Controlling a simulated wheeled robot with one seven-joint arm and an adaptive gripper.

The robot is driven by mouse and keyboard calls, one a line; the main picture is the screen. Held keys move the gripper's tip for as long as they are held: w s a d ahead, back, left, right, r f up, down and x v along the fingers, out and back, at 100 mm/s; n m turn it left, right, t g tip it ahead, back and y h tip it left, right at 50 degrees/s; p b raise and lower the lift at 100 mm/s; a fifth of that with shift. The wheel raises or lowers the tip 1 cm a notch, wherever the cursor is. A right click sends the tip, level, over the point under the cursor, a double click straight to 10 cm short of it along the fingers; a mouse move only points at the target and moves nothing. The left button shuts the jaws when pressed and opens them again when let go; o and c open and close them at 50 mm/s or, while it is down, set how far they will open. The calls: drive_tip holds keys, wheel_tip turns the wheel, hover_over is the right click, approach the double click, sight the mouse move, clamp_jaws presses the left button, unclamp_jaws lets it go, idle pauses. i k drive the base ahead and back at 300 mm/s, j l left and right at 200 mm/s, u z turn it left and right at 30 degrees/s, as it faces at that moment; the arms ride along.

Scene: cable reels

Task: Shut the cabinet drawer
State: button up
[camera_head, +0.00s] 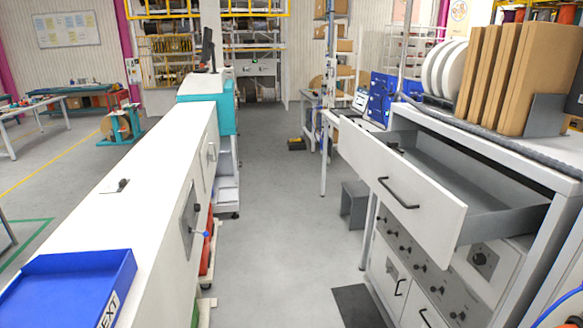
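The cabinet (548,178) stands at the right. Its top drawer (437,208) is pulled well out toward the aisle, and its grey inside shows and looks empty. The drawer has a white front panel with a dark bar handle (398,194). Below the open drawer, a grey panel with several dark knobs and lower white fronts with dark handles look flush with the cabinet. My gripper is not in view.
A long white counter (150,165) with a blue tray (70,290) runs along the left. The grey aisle floor (270,220) between is mostly clear. Cardboard pieces (520,75) stand on the cabinet top.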

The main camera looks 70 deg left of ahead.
sight(447, 199)
drive_tip(key=u, duration=1.9)
drive_tip(key=i+j, duration=0.3)
drive_tip(key=i, duration=0.2)
drive_tip(key=i+j, duration=0.25)
drive_tip(key=i, duration=0.25)
drive_tip(key=i+j, duration=0.3)
drive_tip(key=i, duration=0.2)
drive_tip(key=i+j+u, duration=0.1)
drive_tip(key=i+j, duration=0.2)
drive_tip(key=i, duration=0.2)
